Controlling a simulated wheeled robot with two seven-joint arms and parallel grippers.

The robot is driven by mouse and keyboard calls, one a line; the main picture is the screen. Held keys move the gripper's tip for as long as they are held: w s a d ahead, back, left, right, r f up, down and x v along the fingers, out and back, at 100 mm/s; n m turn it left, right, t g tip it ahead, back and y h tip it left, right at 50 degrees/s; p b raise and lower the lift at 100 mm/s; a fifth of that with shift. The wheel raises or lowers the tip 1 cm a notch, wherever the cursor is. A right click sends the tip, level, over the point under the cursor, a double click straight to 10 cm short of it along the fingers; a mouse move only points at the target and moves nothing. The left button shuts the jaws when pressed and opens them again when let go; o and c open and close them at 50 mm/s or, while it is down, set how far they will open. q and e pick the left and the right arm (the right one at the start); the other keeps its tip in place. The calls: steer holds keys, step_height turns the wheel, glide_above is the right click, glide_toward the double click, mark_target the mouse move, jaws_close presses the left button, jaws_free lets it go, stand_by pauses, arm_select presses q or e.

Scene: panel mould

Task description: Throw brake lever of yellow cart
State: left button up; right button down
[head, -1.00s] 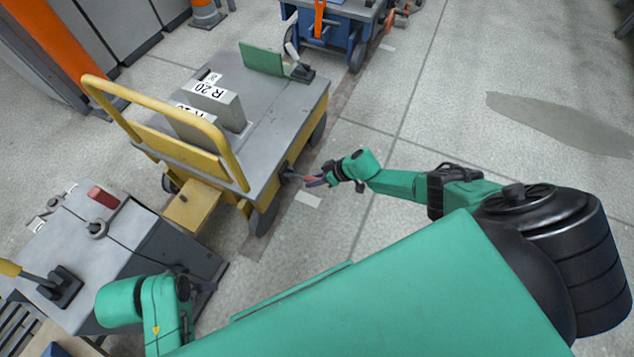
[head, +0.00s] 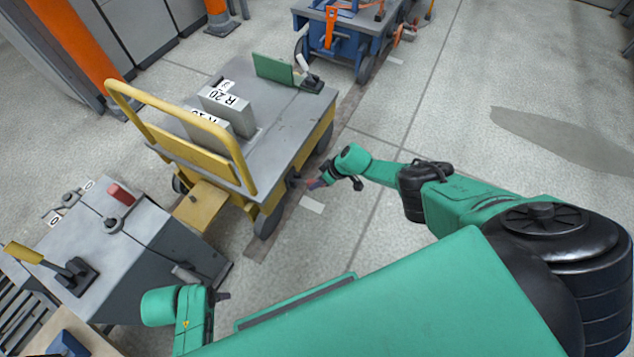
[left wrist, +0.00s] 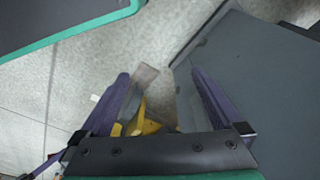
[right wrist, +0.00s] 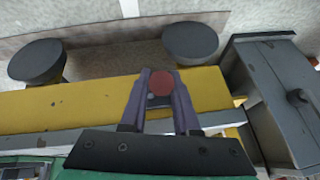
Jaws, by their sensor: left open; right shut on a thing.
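The yellow cart (head: 290,122) has a grey deck and a yellow push handle (head: 215,122). The brake lever's round red knob (right wrist: 161,84) sits between the fingertips of my right gripper (right wrist: 161,92) in the right wrist view, in front of the cart's yellow side rail (right wrist: 70,103). My right gripper (head: 317,184) is shut on it at the cart's near side in the head view. The lever's shaft is mostly hidden. My left gripper (head: 221,296) is open and empty, beside the grey cabinet; it also shows in the left wrist view (left wrist: 160,85).
Labelled grey blocks (head: 228,108) and a green plate (head: 273,69) stand on the cart. A grey cabinet (head: 150,240) with levers is at lower left. A blue cart (head: 345,38) stands at the back. The floor right of the yellow cart is clear.

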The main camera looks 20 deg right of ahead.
steer(key=c, duration=0.7)
jaws_free()
steer(key=shift+s+a+r, duration=0.1)
steer(key=shift+a, duration=0.15)
steer(key=shift+o, duration=0.2)
steer(key=shift+d, duration=0.1)
arm_select(q)
steer(key=shift+r, duration=0.1)
arm_select(e)
steer(key=shift+d, duration=0.1)
steer(key=shift+r, duration=0.2)
steer(key=shift+s+d+r+p, duration=0.5)
steer(key=shift+s+d+p, duration=0.25)
steer(key=shift+p, duration=0.3)
arm_select(q)
steer(key=s+a+f+p, duration=0.1)
steer(key=s+a+f, duration=0.1)
steer(key=s+f, duration=0.2)
step_height(320, 180, down, 3)
steer(key=shift+f+p, duration=0.2)
steer(key=shift+p, duration=0.1)
arm_select(e)
steer(key=s+d, duration=0.6)
steer(key=d, duration=0.2)
steer(key=shift+d+f, duration=0.15)
arm_select(q)
steer(key=shift+s, duration=0.1)
arm_select(e)
steer(key=shift+s, duration=0.1)
